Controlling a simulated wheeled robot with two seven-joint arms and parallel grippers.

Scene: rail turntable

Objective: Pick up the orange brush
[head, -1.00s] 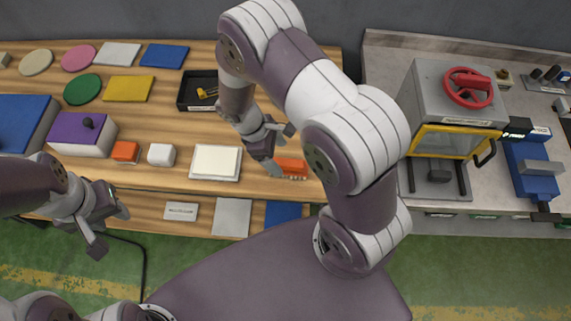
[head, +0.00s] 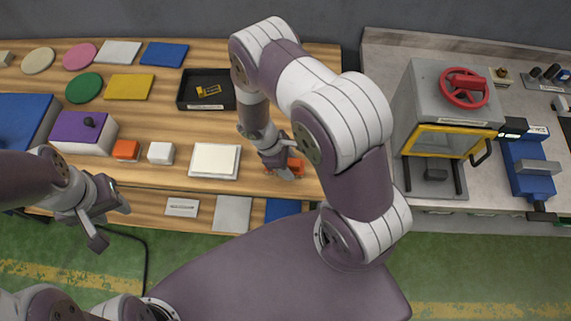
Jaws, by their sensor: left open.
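The orange brush (head: 297,166) lies on the wooden bench, right of the white block. My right gripper (head: 283,172) reaches down over it from above, with its fingers at the brush and covering part of it. Whether the fingers are closed on the brush cannot be made out. My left gripper (head: 110,221) is open and empty, over the green floor in front of the bench's left part.
A black tray (head: 206,104) holds a yellow item behind. A grey machine with a red wheel (head: 471,88) stands right.

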